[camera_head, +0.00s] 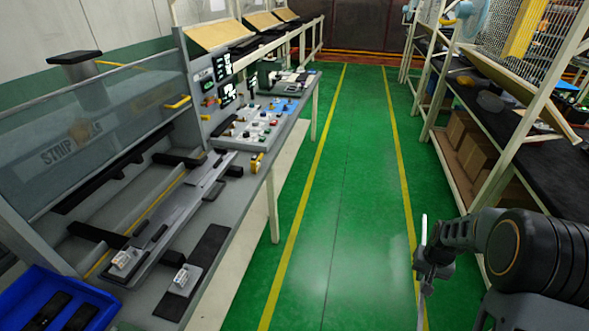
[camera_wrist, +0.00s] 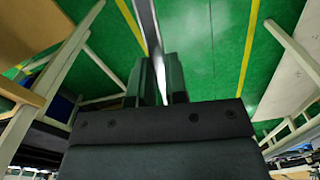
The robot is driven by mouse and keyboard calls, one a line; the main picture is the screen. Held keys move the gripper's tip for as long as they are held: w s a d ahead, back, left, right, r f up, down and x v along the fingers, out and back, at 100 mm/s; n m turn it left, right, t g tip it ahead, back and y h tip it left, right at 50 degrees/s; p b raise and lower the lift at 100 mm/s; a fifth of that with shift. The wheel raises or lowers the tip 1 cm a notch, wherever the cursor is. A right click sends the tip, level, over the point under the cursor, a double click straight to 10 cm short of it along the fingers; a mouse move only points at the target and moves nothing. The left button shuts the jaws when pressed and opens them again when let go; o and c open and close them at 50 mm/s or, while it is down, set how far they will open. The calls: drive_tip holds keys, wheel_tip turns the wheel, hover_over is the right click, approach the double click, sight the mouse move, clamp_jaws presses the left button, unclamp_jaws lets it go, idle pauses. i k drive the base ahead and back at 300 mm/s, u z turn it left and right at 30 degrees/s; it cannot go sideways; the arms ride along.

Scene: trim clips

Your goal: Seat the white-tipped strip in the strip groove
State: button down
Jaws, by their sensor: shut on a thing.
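My gripper (camera_head: 430,262) is at the lower right of the head view, over the green aisle floor and well apart from the bench. It is shut on a thin, pale strip (camera_head: 421,305), which stands roughly upright, reaching above and below the jaws. The strip's upper end looks whitish. In the wrist view, the strip (camera_wrist: 146,22) runs up and away from between the two dark fingers of my gripper (camera_wrist: 160,62). I cannot tell which channel is the strip groove.
A blue bin (camera_head: 100,293) with dark pieces stands at the bench's near left corner. A tray of small parts (camera_head: 250,128) lies farther along the bench (camera_head: 212,275). A shelf rack (camera_head: 455,165) with boxes lines the right. The green aisle (camera_head: 345,190) between is clear.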

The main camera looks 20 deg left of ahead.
sight(193, 194)
drive_tip(key=i, duration=2.5)
drive_tip(key=u, duration=3.7)
drive_tip(key=i, duration=1.5)
